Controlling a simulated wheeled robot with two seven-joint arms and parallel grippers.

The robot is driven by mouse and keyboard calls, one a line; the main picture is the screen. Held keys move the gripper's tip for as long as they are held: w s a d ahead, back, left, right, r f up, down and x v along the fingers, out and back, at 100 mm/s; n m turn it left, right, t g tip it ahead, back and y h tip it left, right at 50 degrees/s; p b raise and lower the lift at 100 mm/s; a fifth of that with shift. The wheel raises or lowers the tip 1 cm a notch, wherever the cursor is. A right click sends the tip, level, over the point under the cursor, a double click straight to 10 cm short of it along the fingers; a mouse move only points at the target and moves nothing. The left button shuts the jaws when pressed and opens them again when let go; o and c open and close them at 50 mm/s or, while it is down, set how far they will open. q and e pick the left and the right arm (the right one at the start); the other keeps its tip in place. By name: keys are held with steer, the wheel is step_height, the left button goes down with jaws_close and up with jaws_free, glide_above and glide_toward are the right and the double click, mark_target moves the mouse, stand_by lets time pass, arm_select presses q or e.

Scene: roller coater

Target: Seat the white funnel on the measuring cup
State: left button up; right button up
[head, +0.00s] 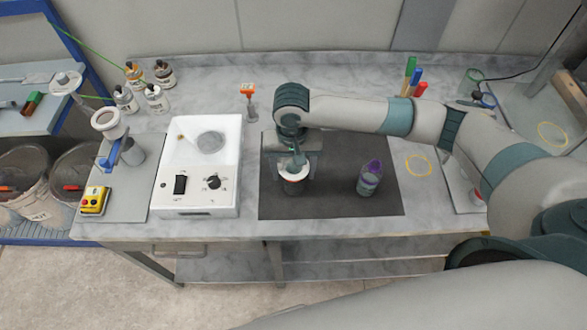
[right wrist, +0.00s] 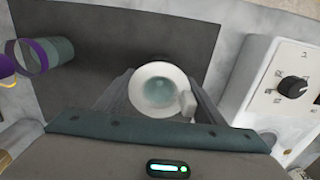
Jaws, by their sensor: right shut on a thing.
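The white funnel (head: 294,176) is at my right gripper (head: 292,162), over the left part of the dark mat. In the right wrist view the funnel (right wrist: 140,80) shows as a white ring with a greenish inside and a small tab, between the two fingers of my right gripper, which is shut on it. A dark and reddish shape (head: 293,188) shows just below the funnel; I cannot tell what it is or whether they touch. A purple-and-grey container (head: 368,182) stands to the right on the mat; I cannot tell if it is the measuring cup. My left gripper is not in view.
A white machine (head: 196,185) with a knob and switch stands left of the dark mat (head: 335,200). Several small bottles (head: 155,98) stand at the back left. Pens (head: 410,75) and a greenish beaker (head: 470,82) are at the back right.

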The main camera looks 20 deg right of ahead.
mark_target(293, 166)
steer(key=shift+r+p, duration=0.3)
steer(key=shift+r, duration=0.6)
steer(key=o, duration=1.1)
steer(key=shift+r, duration=0.1)
steer(key=shift+r+b, duration=0.3)
steer(key=shift+r, duration=0.25)
step_height(293, 166, up, 16)
steer(key=b, duration=0.3)
steer(key=shift+b, duration=0.3)
steer(key=shift+a, duration=0.1)
